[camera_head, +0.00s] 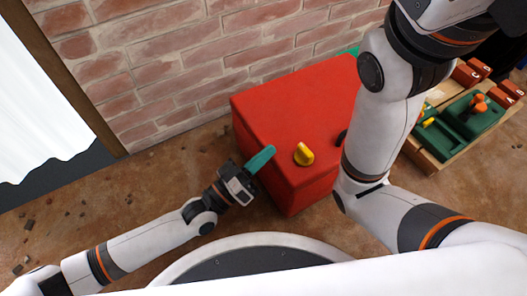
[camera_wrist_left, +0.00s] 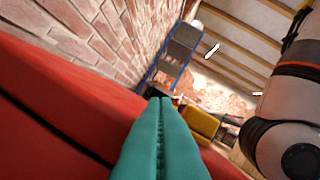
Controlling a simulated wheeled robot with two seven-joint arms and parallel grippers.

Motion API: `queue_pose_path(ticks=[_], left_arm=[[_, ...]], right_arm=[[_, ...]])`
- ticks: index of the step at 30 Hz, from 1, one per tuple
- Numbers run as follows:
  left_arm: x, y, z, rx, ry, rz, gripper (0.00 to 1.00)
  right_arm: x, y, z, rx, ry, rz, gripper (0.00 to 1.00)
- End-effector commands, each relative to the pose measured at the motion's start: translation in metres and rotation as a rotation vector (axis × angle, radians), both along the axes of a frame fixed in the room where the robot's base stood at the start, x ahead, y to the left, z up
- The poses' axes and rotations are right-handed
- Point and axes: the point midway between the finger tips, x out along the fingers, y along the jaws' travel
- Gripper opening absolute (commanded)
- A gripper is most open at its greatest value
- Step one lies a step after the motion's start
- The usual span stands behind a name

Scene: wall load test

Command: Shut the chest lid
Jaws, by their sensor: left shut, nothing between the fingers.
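The red chest (camera_head: 290,105) stands against the brick wall in the head view. Its lid lies flat over the box there, with no wide opening showing. A yellow catch (camera_head: 304,154) sits at its front upper edge. In the left wrist view a thin dark line runs along the red chest (camera_wrist_left: 60,95); I cannot tell if it is a gap. The yellow catch (camera_wrist_left: 202,124) shows beyond the fingers. My left gripper (camera_head: 262,159) is shut and empty, its teal fingers beside the chest's front left side. Whether they touch it is unclear. My right gripper is not seen.
My right arm crosses the right side, hiding part of the chest. A wooden bench (camera_head: 428,155) with green trays and red blocks (camera_head: 466,74) stands at the right. A white curtain (camera_head: 35,100) hangs at the left. The brown floor (camera_head: 120,195) left of the chest is mostly free.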

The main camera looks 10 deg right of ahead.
Motion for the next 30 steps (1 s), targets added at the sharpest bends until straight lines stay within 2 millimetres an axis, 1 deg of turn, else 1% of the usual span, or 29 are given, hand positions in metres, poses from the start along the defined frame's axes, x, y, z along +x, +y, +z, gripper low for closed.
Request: queue_pose_path(ticks=[1,7,10,14,19,20,21,27,30], left_arm=[[-0.004,-0.001,-0.011,0.019,0.018,-0.006,0.0],[-0.004,-0.001,-0.012,0.022,0.022,-0.005,0.0],[-0.004,-0.001,-0.008,0.021,0.022,-0.005,0.0],[-0.002,-0.002,0.011,0.018,0.019,-0.003,0.0],[0.003,-0.006,0.05,0.006,0.006,0.004,0.0],[-0.001,0.005,0.039,0.014,0.009,0.007,0.0],[-0.005,0.015,0.034,0.015,0.008,0.007,0.0],[-0.021,0.054,0.02,0.008,0.005,0.007,0.0],[-0.026,0.067,0.014,0.007,0.003,0.007,0.0]], right_arm=[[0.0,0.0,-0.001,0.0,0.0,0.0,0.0],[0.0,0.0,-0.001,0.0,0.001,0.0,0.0],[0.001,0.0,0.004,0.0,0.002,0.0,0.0],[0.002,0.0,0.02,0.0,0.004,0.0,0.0],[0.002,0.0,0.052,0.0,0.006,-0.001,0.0],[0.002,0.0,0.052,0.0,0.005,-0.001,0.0],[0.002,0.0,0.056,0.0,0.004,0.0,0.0],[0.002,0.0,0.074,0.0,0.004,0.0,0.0],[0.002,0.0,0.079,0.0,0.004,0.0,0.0]])
